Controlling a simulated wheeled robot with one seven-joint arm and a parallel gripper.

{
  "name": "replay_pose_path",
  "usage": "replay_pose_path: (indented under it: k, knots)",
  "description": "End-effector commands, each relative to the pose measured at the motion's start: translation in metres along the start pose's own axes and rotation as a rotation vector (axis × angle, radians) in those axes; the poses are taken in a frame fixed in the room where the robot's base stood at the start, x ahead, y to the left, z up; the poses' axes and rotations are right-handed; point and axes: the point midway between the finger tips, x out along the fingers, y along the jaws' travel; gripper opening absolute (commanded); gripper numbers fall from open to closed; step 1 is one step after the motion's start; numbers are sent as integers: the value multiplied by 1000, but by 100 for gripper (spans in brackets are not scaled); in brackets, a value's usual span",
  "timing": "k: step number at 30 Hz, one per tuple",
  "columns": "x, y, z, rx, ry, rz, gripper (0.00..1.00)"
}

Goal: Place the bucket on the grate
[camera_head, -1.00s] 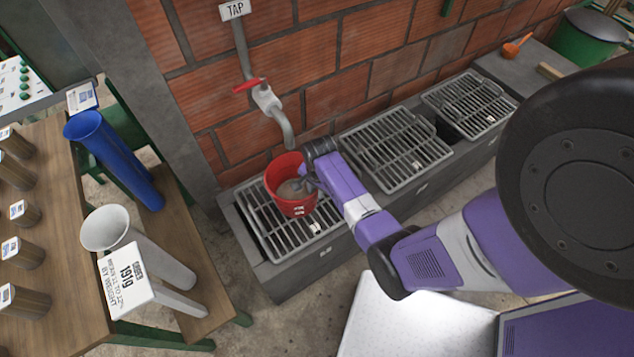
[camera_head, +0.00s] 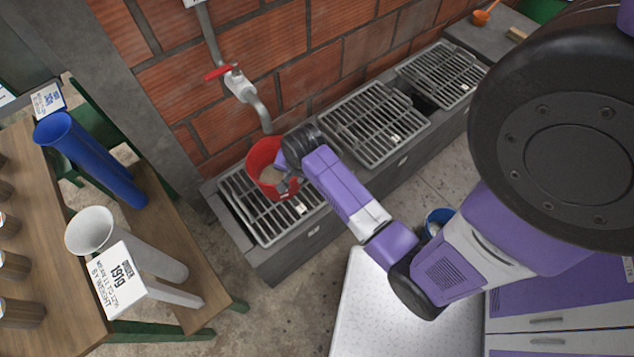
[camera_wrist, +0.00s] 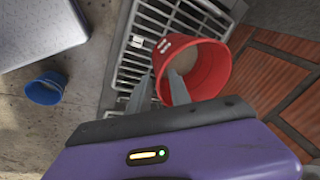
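The red bucket (camera_head: 262,157) stands upright on the left metal grate (camera_head: 262,222), below the tap; something greyish shows inside it. My gripper (camera_head: 288,186) is at the bucket's right side. In the wrist view the gripper (camera_wrist: 161,73) has its two fingers apart, one outside the red bucket (camera_wrist: 204,70) over the grate (camera_wrist: 152,30) and one inside its mouth, with the bucket's wall between them. The fingers look open around the wall; close contact is hard to see.
The tap (camera_head: 240,86) with a red handle is on the brick wall. Two more grates (camera_head: 375,125) lie to the right. A blue bucket (camera_head: 438,216) stands on the floor. At left a wooden bench holds a blue tube (camera_head: 90,160) and a white tube (camera_head: 125,245).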

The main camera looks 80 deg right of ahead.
Motion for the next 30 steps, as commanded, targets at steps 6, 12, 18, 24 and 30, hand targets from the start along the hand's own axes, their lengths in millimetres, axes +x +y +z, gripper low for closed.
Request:
replay_pose_path:
  k: [6, 12, 18, 24, 30]
  knots:
    - [-24, 19, 76, -359, 109, -209, 24]
    - [-80, 36, 126, -661, 230, -409, 24]
    - [-163, 53, 160, -930, 372, -614, 24]
    - [-260, 67, 176, -1145, 532, -809, 24]
    - [-328, 71, 179, -1256, 653, -933, 24]
